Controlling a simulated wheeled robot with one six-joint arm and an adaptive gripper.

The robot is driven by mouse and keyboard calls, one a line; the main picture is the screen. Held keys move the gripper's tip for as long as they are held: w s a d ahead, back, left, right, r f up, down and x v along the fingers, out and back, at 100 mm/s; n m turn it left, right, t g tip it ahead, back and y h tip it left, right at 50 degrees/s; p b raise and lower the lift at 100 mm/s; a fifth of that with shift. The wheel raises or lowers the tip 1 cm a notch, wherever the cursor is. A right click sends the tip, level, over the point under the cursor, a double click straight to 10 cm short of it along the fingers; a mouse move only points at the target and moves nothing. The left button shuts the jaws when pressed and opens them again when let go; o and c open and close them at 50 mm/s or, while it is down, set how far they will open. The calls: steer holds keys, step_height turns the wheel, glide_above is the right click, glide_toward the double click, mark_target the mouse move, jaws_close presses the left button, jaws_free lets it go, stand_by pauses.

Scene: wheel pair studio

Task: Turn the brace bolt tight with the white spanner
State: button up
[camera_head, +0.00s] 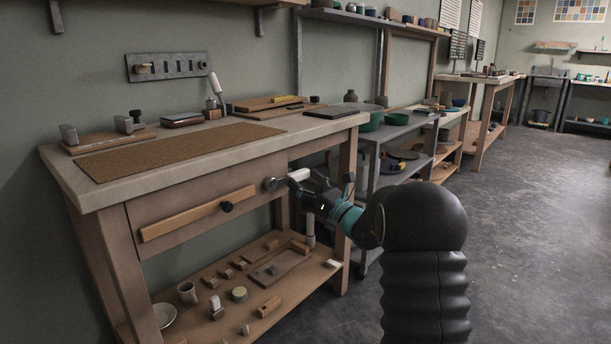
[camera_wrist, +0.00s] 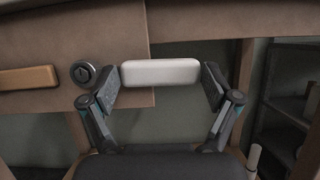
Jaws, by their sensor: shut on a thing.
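The white spanner's handle (camera_head: 299,175) is between the fingers of my gripper (camera_head: 305,181), at the front right of the workbench. In the wrist view the white handle (camera_wrist: 160,72) lies level across the picture, with a finger at each end. A dark round metal piece (camera_wrist: 84,73) is just left of the handle, beside the end of the wooden brace (camera_wrist: 28,77). In the head view this metal piece (camera_head: 270,184) looks like the spanner's head or the bolt. I cannot tell whether the head sits around the bolt. The brace (camera_head: 198,214) slants across the bench front.
The workbench (camera_head: 62,181) has a lower shelf (camera_head: 325,269) holding small blocks, a mug and a dish. A grey shelf unit (camera_head: 400,131) stands behind to the right. Open floor (camera_head: 540,200) is at the right.

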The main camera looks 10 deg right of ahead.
steer(key=shift+a+f+m+t+h+p, duration=0.15)
steer(key=shift+f+m+h, duration=0.25)
steer(key=shift+m, duration=0.3)
steer(key=shift+f+m+t+h+p, duration=0.15)
steer(key=shift+f+m+h, duration=0.2)
steer(key=shift+m, duration=0.35)
steer(key=shift+s+d, duration=0.5)
steer(key=shift+s, duration=0.1)
steer(key=shift+s+d+b, duration=0.3)
steer(key=shift+s+d, duration=0.35)
steer(key=shift+s, duration=0.25)
steer(key=shift+s+d+b, duration=0.3)
steer(key=shift+s+d, duration=0.35)
steer(key=shift+s, duration=0.25)
